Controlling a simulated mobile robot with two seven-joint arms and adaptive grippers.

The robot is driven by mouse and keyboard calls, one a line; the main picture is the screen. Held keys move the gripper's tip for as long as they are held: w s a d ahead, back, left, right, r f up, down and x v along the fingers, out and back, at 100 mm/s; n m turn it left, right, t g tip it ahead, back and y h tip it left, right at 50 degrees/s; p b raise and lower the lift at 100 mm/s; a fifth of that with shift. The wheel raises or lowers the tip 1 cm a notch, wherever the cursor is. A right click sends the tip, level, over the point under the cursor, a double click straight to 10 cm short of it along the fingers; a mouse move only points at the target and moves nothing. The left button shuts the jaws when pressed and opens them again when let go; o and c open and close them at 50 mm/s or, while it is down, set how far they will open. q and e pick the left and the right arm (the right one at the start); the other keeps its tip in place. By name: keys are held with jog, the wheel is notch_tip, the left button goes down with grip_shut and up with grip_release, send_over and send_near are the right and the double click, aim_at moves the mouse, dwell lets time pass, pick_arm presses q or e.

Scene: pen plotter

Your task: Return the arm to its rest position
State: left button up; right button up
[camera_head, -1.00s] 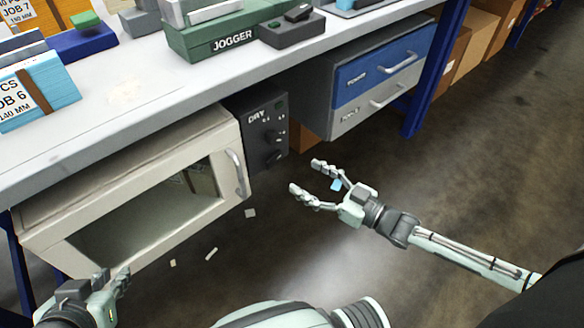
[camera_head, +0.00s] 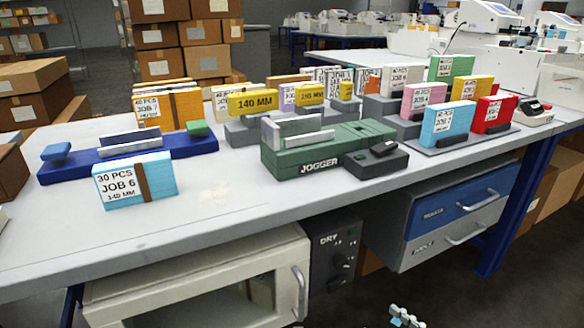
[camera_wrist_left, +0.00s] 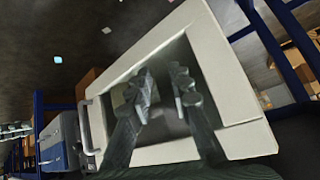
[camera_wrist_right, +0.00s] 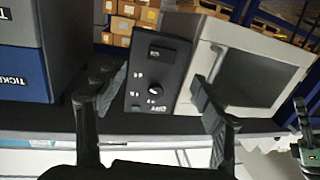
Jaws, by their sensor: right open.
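My right gripper (camera_head: 405,318) shows at the bottom edge of the head view, in front of the bench and right of the white cabinet (camera_head: 200,262). Only part of its fingers is in that picture. In the right wrist view its fingers (camera_wrist_right: 153,85) are wide apart with nothing between them; the black DRY control panel (camera_wrist_right: 155,75) lies beyond. My left gripper is outside the head view. In the left wrist view its fingers (camera_wrist_left: 162,78) are apart and empty in front of the cabinet's windowed door (camera_wrist_left: 222,85), which is shut.
The bench top (camera_head: 240,205) holds a light blue JOB 6 pack (camera_head: 112,190), a green jogger (camera_head: 290,160), a dark control box (camera_head: 376,163) and several coloured packs. A blue-fronted drawer unit (camera_head: 455,205) hangs under it at right. Small scraps lie on the floor.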

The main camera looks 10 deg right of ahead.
notch_tip(320, 180, down, 5)
jog(key=s+m+g+h+p, duration=0.2)
jog(key=m+g+h+p, duration=0.15)
jog(key=h, duration=0.35)
pick_arm(q)
jog(key=s+a+f+g+p, duration=0.1)
jog(key=s+a+f+g, duration=0.1)
jog(key=f, duration=0.4)
jog(key=s+a+f+n+g+y+p, duration=0.1)
jog(key=s+a+f+g, duration=0.2)
jog(key=f, duration=0.3)
jog(key=shift+s+a+f+g+y, duration=0.3)
jog(key=shift+s+a+f, duration=0.05)
jog(key=shift+s+a, duration=0.45)
pick_arm(e)
jog(key=s+d+f+m+g+h, duration=0.1)
jog(key=s+d+f+g+h, duration=0.1)
jog(key=s+g, duration=0.6)
jog(key=s+h, duration=0.1)
jog(key=s, duration=0.4)
jog(key=shift+s+d, duration=0.25)
jog(key=shift+d, duration=0.1)
